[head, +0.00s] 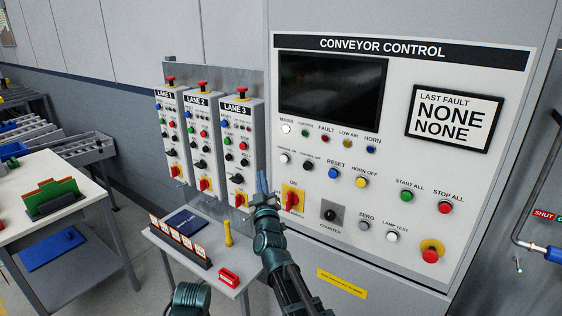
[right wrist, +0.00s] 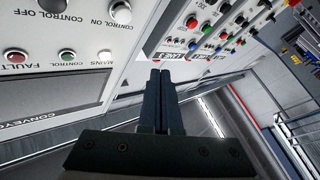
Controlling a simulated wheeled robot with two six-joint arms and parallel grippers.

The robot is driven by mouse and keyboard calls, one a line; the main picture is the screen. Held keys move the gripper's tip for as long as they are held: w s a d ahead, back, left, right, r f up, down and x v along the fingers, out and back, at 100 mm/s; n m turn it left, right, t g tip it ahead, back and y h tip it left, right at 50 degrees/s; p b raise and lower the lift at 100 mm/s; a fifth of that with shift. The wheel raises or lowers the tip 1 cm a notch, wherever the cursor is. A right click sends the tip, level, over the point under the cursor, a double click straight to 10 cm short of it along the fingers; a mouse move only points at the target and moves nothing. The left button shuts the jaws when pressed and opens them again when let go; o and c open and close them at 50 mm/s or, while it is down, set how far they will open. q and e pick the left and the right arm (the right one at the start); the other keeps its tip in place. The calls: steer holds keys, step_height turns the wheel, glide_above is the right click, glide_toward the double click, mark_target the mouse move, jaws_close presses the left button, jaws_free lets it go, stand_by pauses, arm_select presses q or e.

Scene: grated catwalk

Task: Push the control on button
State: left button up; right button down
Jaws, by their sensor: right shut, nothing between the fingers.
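The control on button (head: 285,158) is a small white button on the conveyor control panel, below the screen. In the right wrist view the panel shows upside down, with the white control on button (right wrist: 121,12) at the top edge. My right gripper (head: 262,181) is shut and empty, to the left of and a little below the button, apart from it. Its two dark fingers (right wrist: 160,75) lie together in the right wrist view. The black control off button (head: 307,165) sits just right of the control on button. My left gripper's fingers do not show.
The conveyor control panel (head: 395,210) carries a dark screen (head: 331,88), several other buttons and a red emergency stop (head: 430,255). Lane boxes (head: 240,140) stand left of it. A small table (head: 222,283) below holds a red item and a yellow item.

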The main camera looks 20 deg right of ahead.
mark_target(281, 159)
steer(key=shift+w+d, duration=0.1)
steer(key=w+d, duration=0.5)
steer(key=d, duration=0.1)
steer(key=shift+d, duration=0.4)
steer(key=shift+w, duration=0.15)
stand_by(1.9)
steer(key=shift+w+d, duration=0.25)
steer(key=shift+d, duration=0.05)
steer(key=shift+w+d, duration=0.5)
steer(key=shift+d, duration=0.15)
stand_by(1.2)
steer(key=shift+s+a, duration=0.8)
steer(key=shift+a, duration=0.15)
steer(key=shift+s+a, duration=0.8)
steer(key=shift+a, duration=0.2)
steer(key=shift+s+a, duration=0.75)
steer(key=shift+a, duration=0.25)
